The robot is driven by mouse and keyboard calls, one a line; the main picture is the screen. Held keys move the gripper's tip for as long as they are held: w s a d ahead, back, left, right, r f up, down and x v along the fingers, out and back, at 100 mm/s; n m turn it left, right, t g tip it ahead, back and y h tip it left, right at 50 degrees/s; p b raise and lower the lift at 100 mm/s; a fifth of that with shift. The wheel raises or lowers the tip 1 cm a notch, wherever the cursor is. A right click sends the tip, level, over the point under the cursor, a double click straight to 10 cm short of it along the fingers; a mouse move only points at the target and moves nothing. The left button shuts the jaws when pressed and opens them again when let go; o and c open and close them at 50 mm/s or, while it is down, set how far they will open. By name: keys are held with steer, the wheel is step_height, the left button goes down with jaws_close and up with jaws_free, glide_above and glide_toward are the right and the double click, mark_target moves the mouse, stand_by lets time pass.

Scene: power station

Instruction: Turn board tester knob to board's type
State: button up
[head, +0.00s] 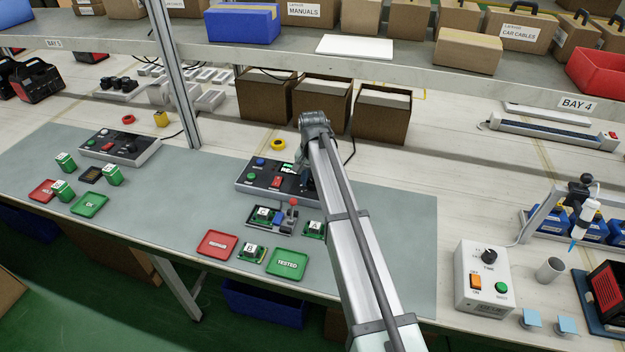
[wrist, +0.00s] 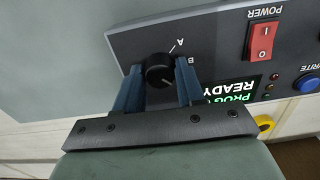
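The dark control unit (head: 258,181) stands on the grey mat, with a red power switch (wrist: 262,40), a blue WRITE button (wrist: 307,83) and a screen (wrist: 238,92) that reads PROG and READY. Its black knob (wrist: 158,70) has marks A and B beside it; its exact pointer direction is unclear. My gripper (wrist: 160,88) has its two blue fingers on either side of the knob, seemingly with small gaps. My arm hides the knob in the head view. A green board (head: 263,216) sits in the fixture before the unit; its letter is too small to read.
A board marked B (head: 250,252) lies between a red tray (head: 217,244) and a green TESTED tray (head: 287,263). Another board (head: 314,230) is beside my arm. A second control unit (head: 120,148) stands left. A shelf post (head: 175,75) rises behind.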

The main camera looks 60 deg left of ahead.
mark_target(313, 182)
steer(key=o, duration=0.3)
steer(key=shift+o, duration=0.2)
step_height(313, 182, up, 14)
stand_by(0.6)
steer(key=shift+d+f, duration=0.1)
stand_by(0.4)
